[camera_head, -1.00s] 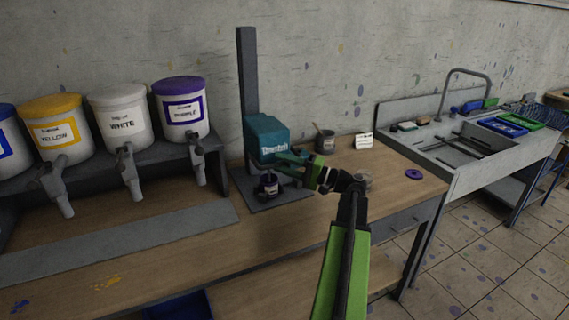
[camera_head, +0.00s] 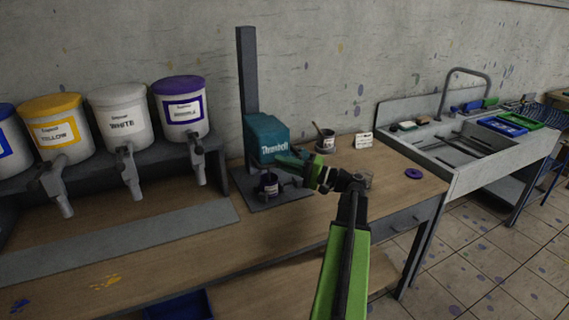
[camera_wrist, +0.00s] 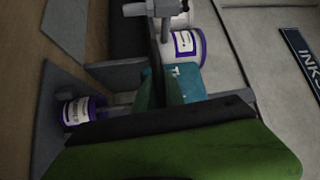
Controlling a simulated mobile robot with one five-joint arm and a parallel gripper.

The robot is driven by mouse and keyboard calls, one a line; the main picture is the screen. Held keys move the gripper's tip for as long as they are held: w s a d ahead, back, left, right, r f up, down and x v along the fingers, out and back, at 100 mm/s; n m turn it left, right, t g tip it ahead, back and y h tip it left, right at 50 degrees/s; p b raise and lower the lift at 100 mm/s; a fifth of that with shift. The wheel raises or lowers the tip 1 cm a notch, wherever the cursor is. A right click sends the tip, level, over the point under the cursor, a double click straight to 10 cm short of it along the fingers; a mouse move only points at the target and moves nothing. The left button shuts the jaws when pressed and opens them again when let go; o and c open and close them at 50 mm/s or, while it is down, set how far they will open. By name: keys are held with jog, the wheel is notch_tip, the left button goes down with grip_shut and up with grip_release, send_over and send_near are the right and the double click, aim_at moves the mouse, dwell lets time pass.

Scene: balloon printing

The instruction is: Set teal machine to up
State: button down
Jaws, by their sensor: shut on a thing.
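The teal machine (camera_head: 268,136) is a boxy head on a tall dark column (camera_head: 247,70), above a grey base plate (camera_head: 288,198). Part of its teal face shows in the wrist view (camera_wrist: 192,82). My gripper (camera_head: 287,160) is at the machine's lower right front in the head view, shut on the machine. The fingers hide the exact spot held. In the wrist view the dark fingers (camera_wrist: 160,90) overlap the teal face. A small purple-labelled jar (camera_head: 268,184) stands on the base plate below the head. It also shows in the wrist view (camera_wrist: 82,110).
Paint tubs with taps, yellow (camera_head: 55,130), white (camera_head: 122,125) and purple (camera_head: 182,108), stand on a rack at the left. A purple lid (camera_head: 413,174) is at the right, before the sink.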

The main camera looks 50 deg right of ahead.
aim_at(283, 132)
jog(key=shift+r, duration=0.1)
dwell(0.7)
notch_tip(283, 132, up, 11)
jog(key=p, duration=1.1)
jog(key=shift+d, duration=0.1)
jog(key=c, duration=1.4)
grip_release()
jog(key=b+v, duration=0.2)
jog(key=v, duration=1.5)
jog(key=shift+s, duration=0.2)
